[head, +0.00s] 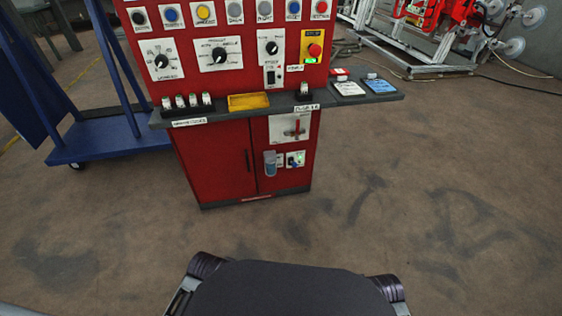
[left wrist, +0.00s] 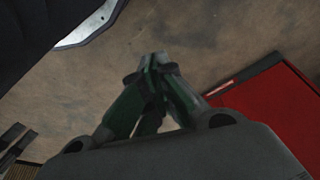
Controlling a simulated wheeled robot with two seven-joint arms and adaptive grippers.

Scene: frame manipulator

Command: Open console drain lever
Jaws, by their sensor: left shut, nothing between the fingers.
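The red console (head: 215,160) stands ahead of me in the head view. A small red lever (head: 296,130) sits on a white plate on the right part of its lower front, under the grey shelf. I take this to be the drain lever; its label is too small to read. In the left wrist view my left gripper (left wrist: 157,68) is shut and empty, its green-grey fingers together above the brown floor. A red panel (left wrist: 275,115) shows at the right of that view, apart from the fingertips. My right gripper is in no view.
The grey shelf (head: 375,97) juts out from the console, with cards at its right end. A blue cup-like part (head: 270,164) and a small socket panel (head: 295,159) are below the lever. A blue cart (head: 110,145) stands at left. The floor (head: 430,210) at right is clear.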

